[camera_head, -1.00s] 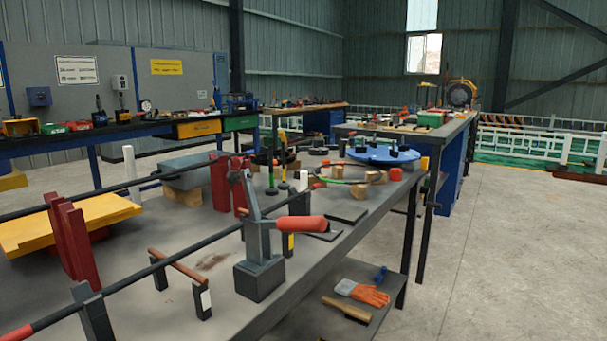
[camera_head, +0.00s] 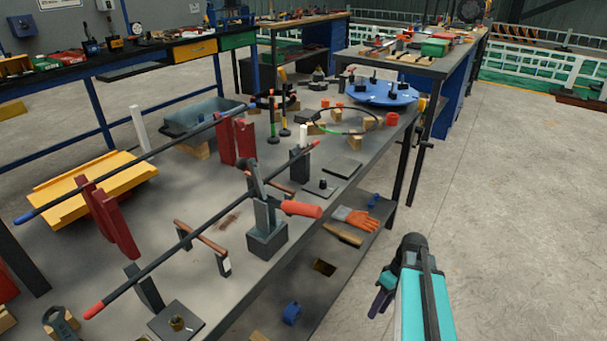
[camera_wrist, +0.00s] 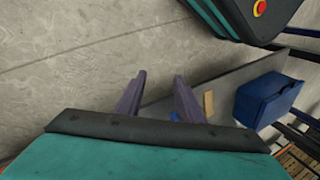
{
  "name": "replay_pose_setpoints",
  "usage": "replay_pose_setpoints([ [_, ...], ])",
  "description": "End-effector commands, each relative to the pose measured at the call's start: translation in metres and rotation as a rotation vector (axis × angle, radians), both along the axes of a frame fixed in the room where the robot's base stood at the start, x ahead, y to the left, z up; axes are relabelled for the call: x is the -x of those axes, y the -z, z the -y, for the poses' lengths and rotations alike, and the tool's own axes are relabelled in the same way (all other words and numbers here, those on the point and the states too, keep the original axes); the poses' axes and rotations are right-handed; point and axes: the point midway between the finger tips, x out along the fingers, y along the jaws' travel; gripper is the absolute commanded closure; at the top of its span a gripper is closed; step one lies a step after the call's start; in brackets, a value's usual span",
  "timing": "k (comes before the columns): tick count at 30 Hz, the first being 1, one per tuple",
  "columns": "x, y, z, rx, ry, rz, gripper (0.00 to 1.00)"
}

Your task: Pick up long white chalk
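A long white stick (camera_head: 138,128), which looks like the long white chalk, stands upright on the grey workbench (camera_head: 190,235), behind the yellow plate. A shorter white piece (camera_head: 303,133) shows at the top of a dark block, farther right. My gripper (camera_head: 380,300) is out over the floor at the lower right, beyond the bench's right edge and far from both white pieces. In the wrist view my gripper (camera_wrist: 160,90) has its two purple fingers apart, with nothing between them. No white stick shows in the wrist view.
Long dark bars (camera_head: 200,238) run across the bench on red and dark uprights. A grey clamp with a red handle (camera_head: 302,209) stands near the front edge. A blue round plate (camera_head: 382,92) sits at the far end. Open concrete floor (camera_head: 510,210) lies to the right.

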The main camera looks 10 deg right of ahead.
Motion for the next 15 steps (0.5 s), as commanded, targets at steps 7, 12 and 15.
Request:
replay_pose_setpoints([
  [7,-0.002,-0.083,0.072,0.082,-0.085,0.068,0.66],
  [12,0.002,-0.135,0.120,0.140,-0.148,0.102,0.66],
  [15,0.007,-0.166,0.149,0.175,-0.184,0.115,0.66],
])
